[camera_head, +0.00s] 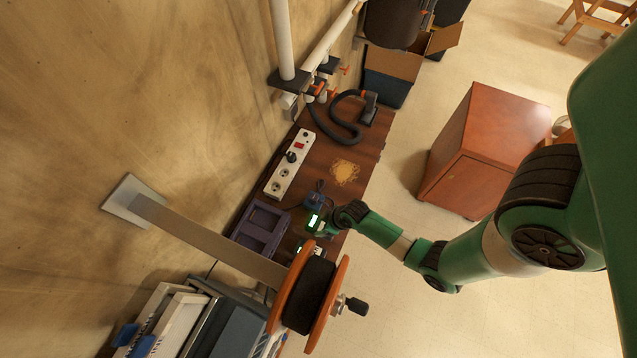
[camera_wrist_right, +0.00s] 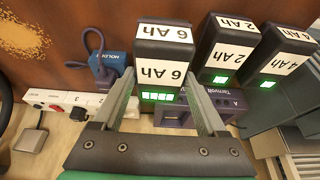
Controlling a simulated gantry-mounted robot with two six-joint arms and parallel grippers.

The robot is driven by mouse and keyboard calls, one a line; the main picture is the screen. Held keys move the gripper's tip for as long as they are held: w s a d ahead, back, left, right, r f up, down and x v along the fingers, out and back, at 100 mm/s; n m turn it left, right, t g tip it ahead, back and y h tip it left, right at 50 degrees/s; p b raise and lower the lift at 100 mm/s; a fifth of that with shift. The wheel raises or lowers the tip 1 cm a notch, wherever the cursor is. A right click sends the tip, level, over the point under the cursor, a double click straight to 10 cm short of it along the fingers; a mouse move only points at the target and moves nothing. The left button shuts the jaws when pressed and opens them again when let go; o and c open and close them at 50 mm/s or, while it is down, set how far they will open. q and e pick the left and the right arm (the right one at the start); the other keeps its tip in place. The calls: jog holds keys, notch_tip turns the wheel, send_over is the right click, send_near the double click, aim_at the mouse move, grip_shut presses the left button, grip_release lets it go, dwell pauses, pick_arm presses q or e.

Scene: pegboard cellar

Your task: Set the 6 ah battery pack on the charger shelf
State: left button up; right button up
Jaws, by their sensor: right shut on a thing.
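The 6 Ah battery pack (camera_wrist_right: 163,67) is a black block with white "6 Ah" labels and green lights. My right gripper (camera_wrist_right: 165,105) is shut on it, one finger along each side. In the head view my right gripper (camera_head: 327,221) is small at the front edge of the bench, with the green-lit pack (camera_head: 313,220) at its tip. The purple charger shelf (camera_head: 258,226) lies left of it in the head view and shows partly behind the packs in the wrist view (camera_wrist_right: 228,112). Whether the pack touches anything beneath is unclear. My left gripper is out of view.
A 2 Ah pack (camera_wrist_right: 230,50) and a 4 Ah pack (camera_wrist_right: 283,55) stand beside the held one. A blue holder (camera_wrist_right: 112,64) and a white power strip (camera_head: 290,165) are close by. A cable reel (camera_head: 310,295) partly blocks the near bench. Sawdust (camera_head: 344,172) lies farther along.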

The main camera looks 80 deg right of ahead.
jog(key=shift+w+f+b, duration=0.1)
jog(key=shift+f+b, duration=0.7)
jog(key=shift+f, duration=1.1)
jog(key=shift+f, duration=0.1)
jog(key=o, duration=0.8)
jog(key=shift+f, duration=0.15)
jog(key=o, duration=0.4)
jog(key=p+v, duration=0.4)
jog(key=v, duration=0.4)
jog(key=shift+p, duration=0.35)
